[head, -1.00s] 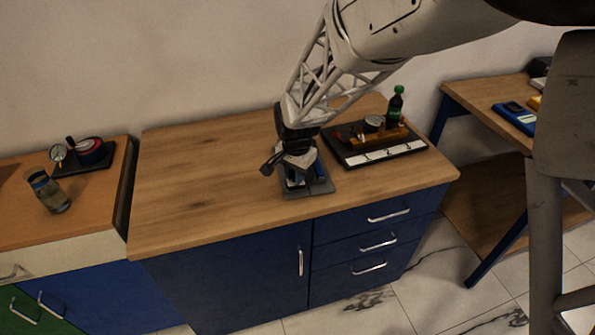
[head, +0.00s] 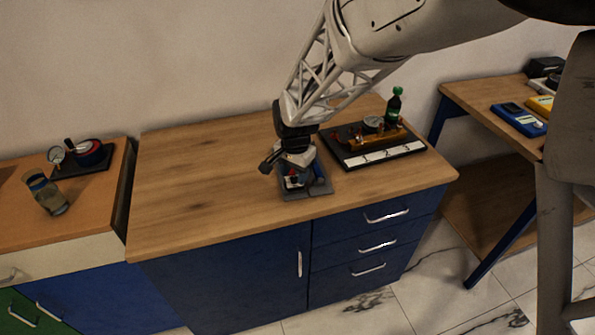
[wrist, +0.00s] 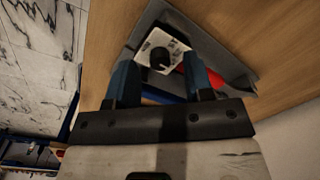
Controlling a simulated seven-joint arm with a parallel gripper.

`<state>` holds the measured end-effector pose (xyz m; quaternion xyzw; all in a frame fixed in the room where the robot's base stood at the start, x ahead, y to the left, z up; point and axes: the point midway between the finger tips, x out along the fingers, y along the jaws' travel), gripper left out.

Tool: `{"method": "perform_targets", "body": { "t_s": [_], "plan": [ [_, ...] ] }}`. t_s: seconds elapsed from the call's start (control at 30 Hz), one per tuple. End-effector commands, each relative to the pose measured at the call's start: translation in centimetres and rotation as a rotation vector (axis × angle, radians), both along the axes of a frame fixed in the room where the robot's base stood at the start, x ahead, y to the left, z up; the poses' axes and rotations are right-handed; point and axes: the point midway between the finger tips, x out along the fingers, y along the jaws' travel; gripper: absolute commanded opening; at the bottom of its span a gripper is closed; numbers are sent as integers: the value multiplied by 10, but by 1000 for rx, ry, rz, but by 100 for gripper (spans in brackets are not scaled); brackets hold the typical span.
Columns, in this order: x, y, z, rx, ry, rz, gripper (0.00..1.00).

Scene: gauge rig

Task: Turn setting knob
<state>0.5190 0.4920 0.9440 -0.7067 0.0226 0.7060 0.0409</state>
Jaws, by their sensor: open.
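The setting knob (wrist: 160,58) is a small black dial on a white panel (wrist: 150,42), clear in the wrist view. The panel belongs to a small device on a grey base plate (head: 320,191) on the middle bench. My gripper (wrist: 167,80) is open, its two blue fingers spread to the left and right just short of the knob. The fingertips look apart from the knob; their exact depth to it cannot be told. In the head view my gripper (head: 291,178) hangs over the device and hides much of it. A red part (wrist: 194,74) lies beside the right finger.
The wooden bench top (head: 190,190) is clear to the left.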

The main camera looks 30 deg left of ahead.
Motion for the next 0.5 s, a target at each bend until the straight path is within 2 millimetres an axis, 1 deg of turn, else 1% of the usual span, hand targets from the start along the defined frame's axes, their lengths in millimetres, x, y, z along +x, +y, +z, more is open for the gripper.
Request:
{"method": "perform_targets", "body": {
  "t_s": [0.3,0.5],
  "plan": [
    [0,-1,40,2,-2,0,47],
    [0,-1,60,1,-1,0,47]
  ]
}}
